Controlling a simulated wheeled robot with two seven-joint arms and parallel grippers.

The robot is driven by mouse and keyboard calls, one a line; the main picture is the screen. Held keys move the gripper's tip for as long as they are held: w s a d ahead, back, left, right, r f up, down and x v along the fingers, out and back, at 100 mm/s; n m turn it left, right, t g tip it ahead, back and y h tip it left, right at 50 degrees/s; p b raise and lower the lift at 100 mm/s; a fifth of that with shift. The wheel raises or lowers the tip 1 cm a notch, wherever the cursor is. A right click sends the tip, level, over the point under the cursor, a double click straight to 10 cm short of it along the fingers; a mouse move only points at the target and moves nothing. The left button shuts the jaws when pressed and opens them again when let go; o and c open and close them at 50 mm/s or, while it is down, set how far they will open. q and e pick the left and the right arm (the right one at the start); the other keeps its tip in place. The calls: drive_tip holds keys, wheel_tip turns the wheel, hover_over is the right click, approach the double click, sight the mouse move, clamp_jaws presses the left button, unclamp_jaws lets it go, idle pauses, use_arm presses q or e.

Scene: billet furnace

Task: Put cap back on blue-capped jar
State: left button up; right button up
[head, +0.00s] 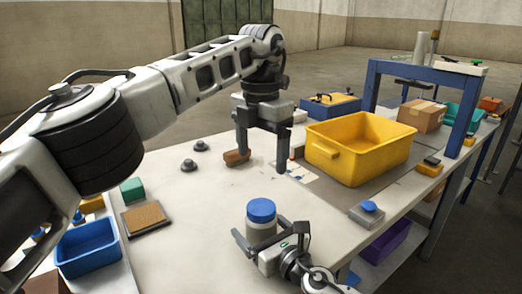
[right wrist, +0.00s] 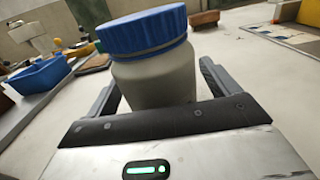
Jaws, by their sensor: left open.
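The pale grey jar (head: 260,233) stands upright on the table, with its blue cap (head: 261,209) sitting on its top. In the right wrist view the jar body (right wrist: 152,82) and the ridged cap (right wrist: 143,32) fill the middle; I cannot tell whether the cap is fastened. My right gripper (head: 271,236) is low at the jar, its fingers apart on either side of the body, with a gap showing at the right finger. My left gripper (head: 263,158) is open, pointing down over the table behind the jar, with nothing between its fingers.
A brown block (head: 236,157) lies beside my left gripper's left finger. A yellow bin (head: 360,150) stands to the right. Two dark knobs (head: 188,164), a green block (head: 132,190) and a blue bin (head: 87,247) are at left.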

drive_tip(key=v, duration=1.6)
drive_tip(key=shift+b, duration=0.35)
